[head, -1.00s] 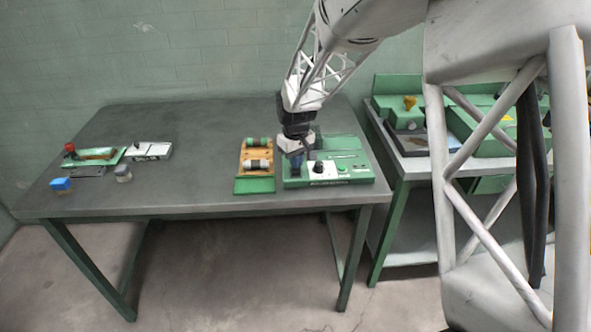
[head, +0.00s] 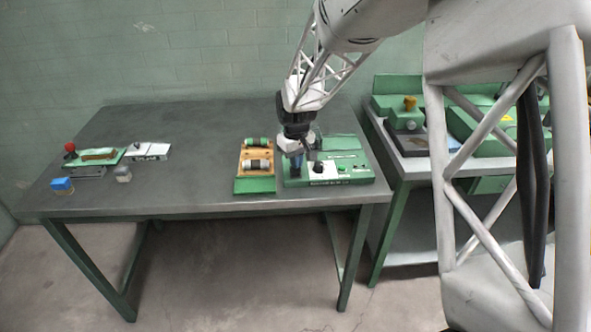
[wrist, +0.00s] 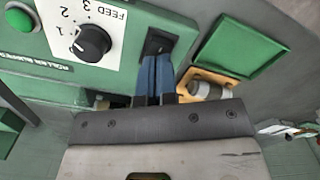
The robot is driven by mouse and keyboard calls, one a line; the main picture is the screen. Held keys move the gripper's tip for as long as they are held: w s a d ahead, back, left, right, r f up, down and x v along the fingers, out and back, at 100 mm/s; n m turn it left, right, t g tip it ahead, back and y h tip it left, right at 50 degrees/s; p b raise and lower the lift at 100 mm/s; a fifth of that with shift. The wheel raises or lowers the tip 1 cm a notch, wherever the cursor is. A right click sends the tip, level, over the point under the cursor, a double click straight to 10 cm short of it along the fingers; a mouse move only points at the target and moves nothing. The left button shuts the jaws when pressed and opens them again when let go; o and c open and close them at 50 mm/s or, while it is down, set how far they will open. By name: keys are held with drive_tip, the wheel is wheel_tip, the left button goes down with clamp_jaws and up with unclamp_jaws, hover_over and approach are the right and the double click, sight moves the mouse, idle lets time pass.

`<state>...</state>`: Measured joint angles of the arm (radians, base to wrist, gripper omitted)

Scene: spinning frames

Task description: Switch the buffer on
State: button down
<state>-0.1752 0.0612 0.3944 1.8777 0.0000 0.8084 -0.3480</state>
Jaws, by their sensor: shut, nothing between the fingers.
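A green machine (head: 352,177) with a white dial plate stands at the right front of the table. In the wrist view its panel (wrist: 110,85) shows a black rotary knob (wrist: 91,43) marked FEED, a round green button (wrist: 19,20) and a black switch (wrist: 158,42) in a dark recess. The label is upside down and hard to read. My gripper (wrist: 155,72) is shut and empty, its blue fingertips together at the switch. They cover part of it, so I cannot tell its position or whether they touch it. In the head view my gripper (head: 297,168) points down at the machine's left end.
A wooden tray with rollers (head: 256,163) sits close left of the machine. A white-and-green device (head: 150,152), a red-knobbed green device (head: 95,155) and a blue block (head: 62,186) are at the far left. The table's middle is clear. A second bench (head: 415,165) stands at right.

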sight(296, 172)
drive_tip(key=shift+f, duration=1.3)
idle(1.7)
drive_tip(key=shift+r, duration=3.55)
drive_tip(key=shift+s+d+r, duration=0.15)
drive_tip(key=shift+s+r, duration=0.05)
drive_tip(key=shift+s, duration=0.05)
drive_tip(key=s+d+r+m+t, duration=0.1)
drive_tip(key=s+d+r, duration=0.25)
drive_tip(key=s, duration=0.55)
drive_tip(key=s+d+r+m, duration=0.25)
drive_tip(key=s+r, duration=0.25)
drive_tip(key=s, duration=0.4)
drive_tip(key=s+d+r+m+t, duration=0.1)
drive_tip(key=s+d+r, duration=0.3)
drive_tip(key=s, duration=0.5)
drive_tip(key=s+d+m, duration=0.1)
drive_tip(key=s+d, duration=0.1)
drive_tip(key=s, duration=0.9)
drive_tip(key=shift+s+d+f+m+t, duration=0.15)
drive_tip(key=shift+s+f+m+t, duration=0.15)
drive_tip(key=shift+s+m, duration=0.1)
